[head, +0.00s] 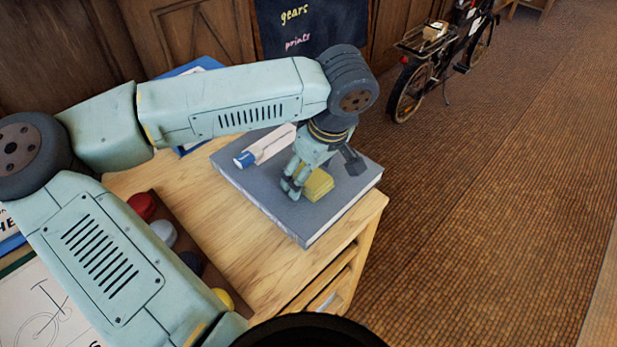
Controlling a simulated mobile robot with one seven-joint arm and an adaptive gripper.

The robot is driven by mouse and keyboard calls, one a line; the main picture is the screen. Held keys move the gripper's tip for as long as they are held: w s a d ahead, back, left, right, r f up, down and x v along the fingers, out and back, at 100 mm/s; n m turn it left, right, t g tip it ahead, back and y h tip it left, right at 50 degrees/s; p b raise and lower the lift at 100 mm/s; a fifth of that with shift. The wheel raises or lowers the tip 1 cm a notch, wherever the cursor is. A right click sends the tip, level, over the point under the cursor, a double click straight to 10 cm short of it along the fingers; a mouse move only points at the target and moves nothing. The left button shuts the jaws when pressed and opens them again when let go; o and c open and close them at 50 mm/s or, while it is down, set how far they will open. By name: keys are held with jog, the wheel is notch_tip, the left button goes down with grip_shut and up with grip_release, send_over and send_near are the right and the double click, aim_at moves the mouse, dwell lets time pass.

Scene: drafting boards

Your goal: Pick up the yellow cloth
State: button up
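The yellow cloth (319,184) looks like a small folded stack. It lies on a large grey slab-like book or box (322,218) on the wooden desk. My gripper (291,189) points down over the slab, with its fingertips at the left edge of the cloth in the picture. The fingers and wrist hide part of the cloth's left and upper side. The fingers appear close together from this angle. I cannot tell whether they touch the cloth or how far apart they are.
A white and blue tube-like object (262,150) lies on the slab, left of my gripper. A dark tray (165,200) with several coloured round items sits nearer on the wooden desk (225,235). A bicycle (440,62) stands on the floor beyond. The floor at right is clear.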

dwell(0.4)
jog(key=c, duration=1.1)
jog(key=shift+r, duration=0.15)
jog(key=shift+c, duration=0.2)
jog(key=shift+r+p, duration=0.25)
jog(key=shift+p, duration=0.25)
notch_tip(320, 180, up, 3)
jog(key=shift+f+b, duration=0.15)
jog(key=shift+b, duration=0.55)
jog(key=s+r+b, duration=0.2)
jog(key=s+b, duration=0.2)
jog(key=s, duration=1.2)
